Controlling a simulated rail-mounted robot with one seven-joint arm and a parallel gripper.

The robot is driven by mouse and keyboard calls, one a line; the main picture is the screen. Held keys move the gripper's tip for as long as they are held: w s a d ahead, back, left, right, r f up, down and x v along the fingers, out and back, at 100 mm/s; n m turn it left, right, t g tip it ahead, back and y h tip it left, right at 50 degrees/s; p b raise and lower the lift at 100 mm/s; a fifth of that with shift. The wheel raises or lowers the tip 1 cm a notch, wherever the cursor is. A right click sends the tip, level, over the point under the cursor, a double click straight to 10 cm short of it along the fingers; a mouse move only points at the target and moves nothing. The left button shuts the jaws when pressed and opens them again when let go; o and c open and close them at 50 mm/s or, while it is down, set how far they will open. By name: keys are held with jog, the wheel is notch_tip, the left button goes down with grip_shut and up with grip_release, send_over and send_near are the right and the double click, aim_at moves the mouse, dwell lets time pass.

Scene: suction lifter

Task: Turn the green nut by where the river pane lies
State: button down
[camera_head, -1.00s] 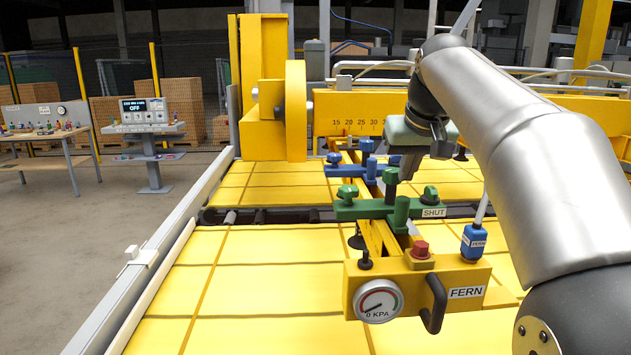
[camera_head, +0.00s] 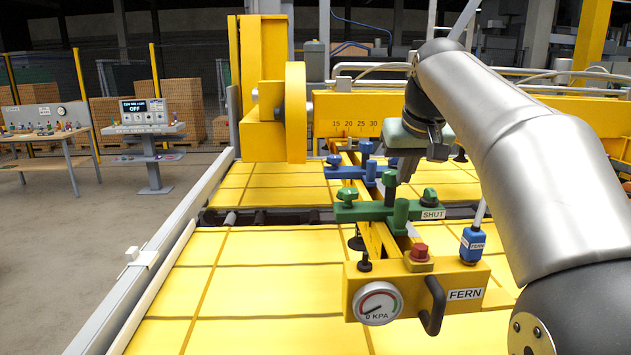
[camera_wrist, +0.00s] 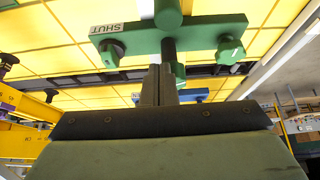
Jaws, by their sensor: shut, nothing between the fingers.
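A green crossbar (camera_head: 378,212) lies across the yellow lifter beam, with a SHUT label (camera_head: 433,214) at its right end. A green nut (camera_head: 347,196) tops its left end, and a green knob (camera_head: 429,195) tops its right end. A green post (camera_head: 401,213) stands at its middle. My gripper (camera_head: 405,177) points down just above and behind the crossbar, shut and empty. In the wrist view my fingers (camera_wrist: 158,84) are together near the crossbar (camera_wrist: 190,37), apart from the end nut (camera_wrist: 230,48). I cannot tell any pane named river.
A blue crossbar (camera_head: 350,172) sits farther along the beam. The front box carries a pressure gauge (camera_head: 378,303), a red button (camera_head: 420,251), a black handle (camera_head: 434,305) and a FERN label (camera_head: 465,294). A blue bottle-like part (camera_head: 472,244) stands at its right. Yellow panes (camera_head: 260,270) lie below.

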jog(key=shift+a+r, duration=0.1)
jog(key=shift+a, duration=0.25)
jog(key=shift+s+a+p, duration=0.1)
jog(key=shift+a+p, duration=0.15)
jog(key=shift+p, duration=0.2)
jog(key=shift+a+p, duration=0.5)
jog(key=shift+a, duration=0.15)
jog(key=shift+s+a, duration=0.1)
jog(key=shift+s, duration=0.05)
jog(key=shift+s+r+p, duration=0.15)
jog(key=shift+r+p, duration=0.75)
jog(key=shift+r, duration=2)
